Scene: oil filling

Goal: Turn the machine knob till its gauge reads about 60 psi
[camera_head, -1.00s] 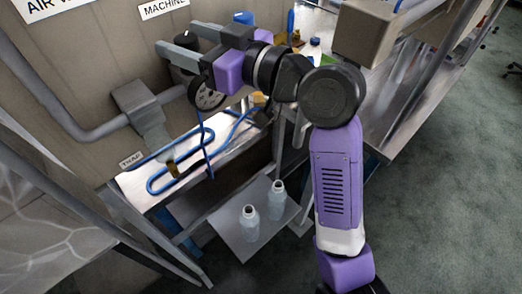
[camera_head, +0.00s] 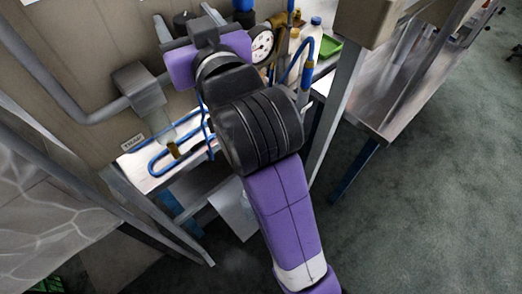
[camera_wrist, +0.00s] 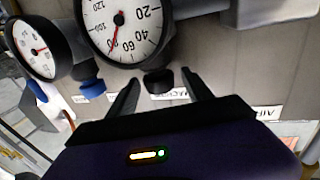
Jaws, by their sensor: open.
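The black machine knob (camera_wrist: 158,82) shows in the wrist view below its large white gauge (camera_wrist: 122,28). This gauge appears upside down and is cut off at the top. Its red needle points between the 60 and 100 marks, near where 80 would be. My gripper (camera_wrist: 160,77) is open, with one finger on each side of the knob; I cannot tell whether they touch it. In the head view the knob (camera_head: 182,20) shows between the fingers of my gripper (camera_head: 184,15), and the large gauge is hidden behind my wrist.
A smaller gauge (camera_wrist: 33,50) stands left of the large one in the wrist view. A grey box with pipe (camera_head: 140,88), blue hoses (camera_head: 165,158) and a shelf (camera_head: 236,212) lie near my arm. A bottle (camera_head: 315,26) and green tray (camera_head: 330,46) sit on the bench at right.

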